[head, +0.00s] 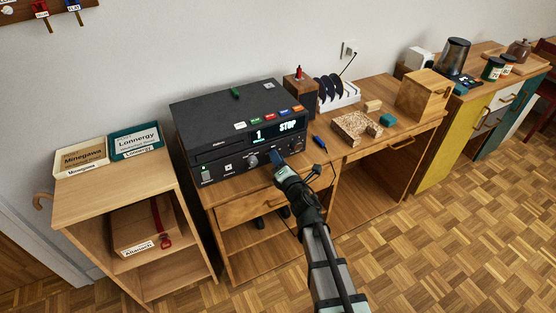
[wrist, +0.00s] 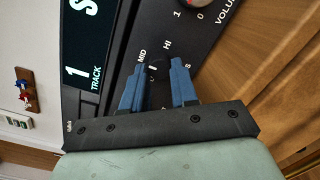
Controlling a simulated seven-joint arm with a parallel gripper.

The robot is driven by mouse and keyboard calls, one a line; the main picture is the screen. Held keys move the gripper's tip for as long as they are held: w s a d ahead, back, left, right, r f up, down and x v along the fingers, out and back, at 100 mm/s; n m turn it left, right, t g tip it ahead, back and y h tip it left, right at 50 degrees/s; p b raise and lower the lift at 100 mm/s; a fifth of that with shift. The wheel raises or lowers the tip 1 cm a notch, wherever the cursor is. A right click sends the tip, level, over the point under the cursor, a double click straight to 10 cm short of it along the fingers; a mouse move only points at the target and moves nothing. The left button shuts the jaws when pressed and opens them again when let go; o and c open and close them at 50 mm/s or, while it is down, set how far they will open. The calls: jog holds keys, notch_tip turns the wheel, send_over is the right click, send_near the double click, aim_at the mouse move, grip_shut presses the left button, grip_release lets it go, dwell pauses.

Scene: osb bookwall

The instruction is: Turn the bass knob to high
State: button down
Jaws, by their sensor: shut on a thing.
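The black stereo (head: 222,112) stands on the wooden desk, its lit display reading 1 and STOP. My gripper (head: 275,158) reaches its front panel at the lower right. In the wrist view my gripper (wrist: 158,80) has its two blue fingers on either side of the small dark bass knob (wrist: 155,68), shut on it. The panel shows MID and HI around the knob, and the label ending in S is partly covered by a finger. A small white mark shows on the knob; its exact setting is hard to read. In the head view the gripper hides the knob.
The volume dial (wrist: 192,3) shows at the top edge of the wrist view. A blue screwdriver (head: 319,143) lies on the desk right of the stereo. A chipboard piece (head: 350,128) and a wooden box (head: 424,93) stand farther right. A low shelf (head: 120,190) is left.

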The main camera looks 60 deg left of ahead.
jog(key=shift+m, duration=0.3)
jog(key=m, duration=0.3)
jog(key=shift+m, duration=0.3)
jog(key=m, duration=0.4)
jog(key=shift+r+h, duration=0.15)
jog(key=shift+h, duration=0.15)
jog(key=m+g, duration=0.1)
jog(key=m, duration=0.3)
jog(key=shift+w+m, duration=0.15)
jog(key=shift+m, duration=0.15)
jog(key=shift+r+m+g, duration=0.1)
jog(key=shift+m+g, duration=0.2)
jog(key=shift+m, duration=1.8)
jog(key=c, duration=0.9)
grip_release()
jog(key=shift+o, duration=0.2)
jog(key=shift+d, duration=0.1)
